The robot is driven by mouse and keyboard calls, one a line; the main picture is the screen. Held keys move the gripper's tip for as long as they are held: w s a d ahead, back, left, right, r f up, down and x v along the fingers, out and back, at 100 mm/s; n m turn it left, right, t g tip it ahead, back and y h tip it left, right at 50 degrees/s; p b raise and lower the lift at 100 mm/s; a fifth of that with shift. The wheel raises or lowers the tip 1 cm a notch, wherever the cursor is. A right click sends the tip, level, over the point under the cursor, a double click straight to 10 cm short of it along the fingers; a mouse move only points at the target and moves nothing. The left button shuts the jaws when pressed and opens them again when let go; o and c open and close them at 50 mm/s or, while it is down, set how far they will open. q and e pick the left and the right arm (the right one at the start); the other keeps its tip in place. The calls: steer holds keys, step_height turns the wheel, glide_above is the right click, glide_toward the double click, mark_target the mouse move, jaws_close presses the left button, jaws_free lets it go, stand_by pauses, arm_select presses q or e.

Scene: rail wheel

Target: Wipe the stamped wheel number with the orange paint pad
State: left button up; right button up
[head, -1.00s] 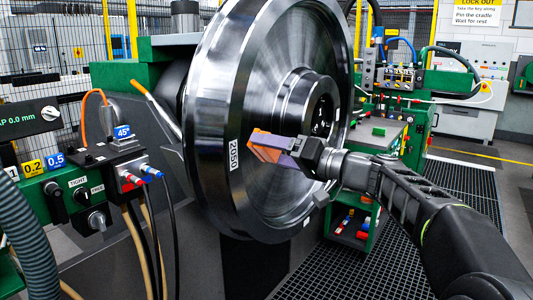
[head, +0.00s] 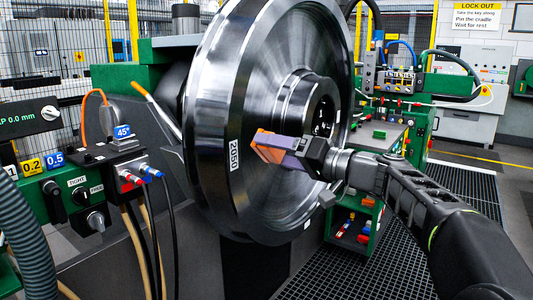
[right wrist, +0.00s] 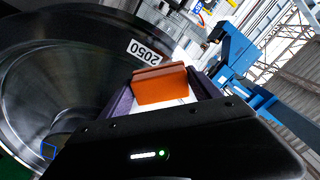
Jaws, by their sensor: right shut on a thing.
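The steel rail wheel (head: 215,165) stands upright in the middle of the head view. The wheel number 2050 (head: 234,155) is a white patch with dark digits on its rim; it also shows in the right wrist view (right wrist: 149,52). My right gripper (head: 283,147) is shut on the orange paint pad (head: 266,146). In the head view the pad is just right of the number, in front of the wheel face. In the right wrist view the orange pad (right wrist: 160,86) sits between the fingers, a little below the number. I cannot tell whether it touches the wheel. My left gripper is out of view.
A control box with a 45° label (head: 125,135) and hoses stands at the left. A green trolley (head: 378,134) stands behind my right arm. A dark grating (head: 340,270) covers the floor. A mesh fence (head: 60,40) is at the back left.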

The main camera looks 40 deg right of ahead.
mark_target(233, 157)
steer(key=b+x, duration=0.1)
steer(key=x, duration=0.4)
steer(key=shift+w, duration=0.1)
steer(key=shift+w+a, duration=0.25)
steer(key=shift+w, duration=0.3)
steer(key=shift+x, duration=1)
stand_by(0.4)
step_height(233, 157, down, 4)
steer(key=b, duration=0.5)
steer(key=shift+s, duration=0.1)
steer(key=shift+b, duration=0.55)
